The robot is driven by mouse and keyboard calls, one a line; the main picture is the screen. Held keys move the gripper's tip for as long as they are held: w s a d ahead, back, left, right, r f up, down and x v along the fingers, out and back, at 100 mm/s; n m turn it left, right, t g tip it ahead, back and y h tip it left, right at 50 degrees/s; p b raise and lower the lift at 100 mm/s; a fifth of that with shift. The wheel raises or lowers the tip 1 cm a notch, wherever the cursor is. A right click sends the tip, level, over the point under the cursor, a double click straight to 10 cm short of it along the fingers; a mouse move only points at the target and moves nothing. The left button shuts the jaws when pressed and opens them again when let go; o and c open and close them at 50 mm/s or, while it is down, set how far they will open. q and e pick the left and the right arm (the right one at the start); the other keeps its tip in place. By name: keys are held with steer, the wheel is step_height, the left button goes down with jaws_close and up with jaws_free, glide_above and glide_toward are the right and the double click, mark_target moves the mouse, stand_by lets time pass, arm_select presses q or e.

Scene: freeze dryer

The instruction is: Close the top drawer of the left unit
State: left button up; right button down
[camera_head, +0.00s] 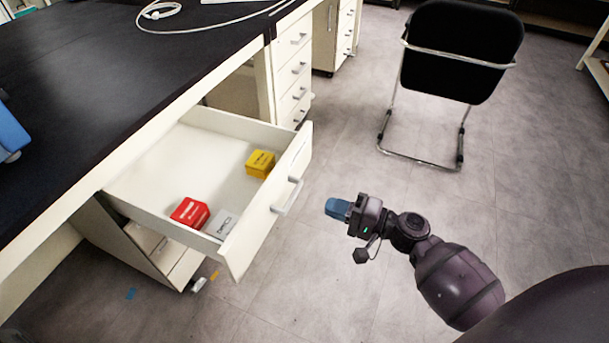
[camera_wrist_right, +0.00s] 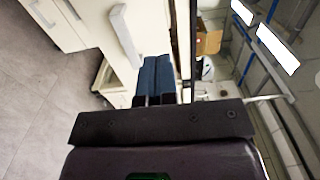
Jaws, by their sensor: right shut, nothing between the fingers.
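The top drawer (camera_head: 262,226) of the left unit is pulled well out from under the black bench. Its white front carries a silver bar handle (camera_head: 287,196). A red box (camera_head: 190,212), a grey-white box (camera_head: 221,224) and a yellow box (camera_head: 260,163) lie inside it. My right gripper (camera_head: 333,208) is shut and empty, to the right of the drawer front and apart from the handle in the head view. Its blue fingers also show in the right wrist view (camera_wrist_right: 157,77), near a white front with a handle (camera_wrist_right: 126,36). My left gripper is not in view.
The black benchtop (camera_head: 110,75) runs along the left, with a white cable (camera_head: 195,30) on it. Another drawer unit (camera_head: 292,75) stands farther back. A black chair (camera_head: 460,50) stands at the upper right. The grey floor (camera_head: 345,165) between drawer and chair is clear.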

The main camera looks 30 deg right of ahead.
mark_target(271, 186)
steer(key=x, duration=1.3)
steer(key=shift+w+a, duration=0.1)
steer(key=shift+a, duration=0.05)
